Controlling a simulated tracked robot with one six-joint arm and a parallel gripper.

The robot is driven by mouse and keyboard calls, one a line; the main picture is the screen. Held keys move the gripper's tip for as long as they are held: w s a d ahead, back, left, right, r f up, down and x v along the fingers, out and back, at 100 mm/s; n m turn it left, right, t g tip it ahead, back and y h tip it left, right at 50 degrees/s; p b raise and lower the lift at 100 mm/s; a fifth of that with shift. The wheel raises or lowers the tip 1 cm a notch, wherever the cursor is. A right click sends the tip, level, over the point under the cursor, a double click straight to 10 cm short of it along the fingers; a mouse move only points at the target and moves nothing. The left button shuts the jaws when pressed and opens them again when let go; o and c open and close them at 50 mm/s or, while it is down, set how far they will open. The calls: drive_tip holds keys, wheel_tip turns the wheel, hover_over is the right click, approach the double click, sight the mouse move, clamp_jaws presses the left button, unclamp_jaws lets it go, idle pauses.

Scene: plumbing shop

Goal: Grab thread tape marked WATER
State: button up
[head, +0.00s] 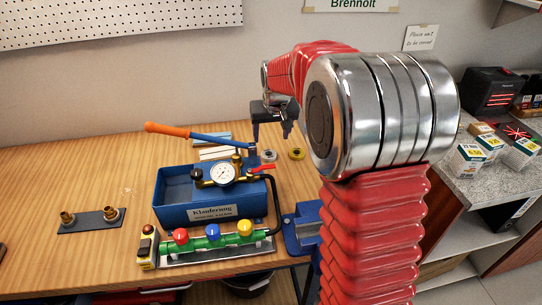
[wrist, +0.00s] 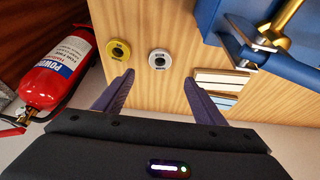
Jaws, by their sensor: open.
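Two small tape rolls lie on the wooden bench. The white-grey roll (wrist: 159,60) is just beyond and between my fingertips in the wrist view; it also shows in the head view (head: 268,156). The yellow roll (wrist: 118,50) lies to its left in the wrist view, and on its right in the head view (head: 296,153). Their lettering is too small to read, so I cannot tell which is marked WATER. My gripper (wrist: 159,78) is open and empty; in the head view (head: 272,132) it points down above the bench near the rolls.
A blue tester box (head: 180,184) with a gauge (head: 223,173) stands close to the rolls. Pale strips (wrist: 222,78) lie beside the white-grey roll. A red fire extinguisher (wrist: 57,70) shows at left in the wrist view. A blue vise (head: 303,228) sits at the bench's front edge.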

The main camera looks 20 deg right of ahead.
approach(269, 154)
drive_tip(key=x, duration=0.2)
drive_tip(key=shift+w+f, duration=0.2)
drive_tip(key=shift+w, duration=0.1)
drive_tip(key=shift+f, duration=0.1)
drive_tip(key=shift+x, duration=2.5)
drive_tip(key=shift+s, duration=0.2)
drive_tip(key=shift+c, duration=0.4)
drive_tip(key=c, duration=1)
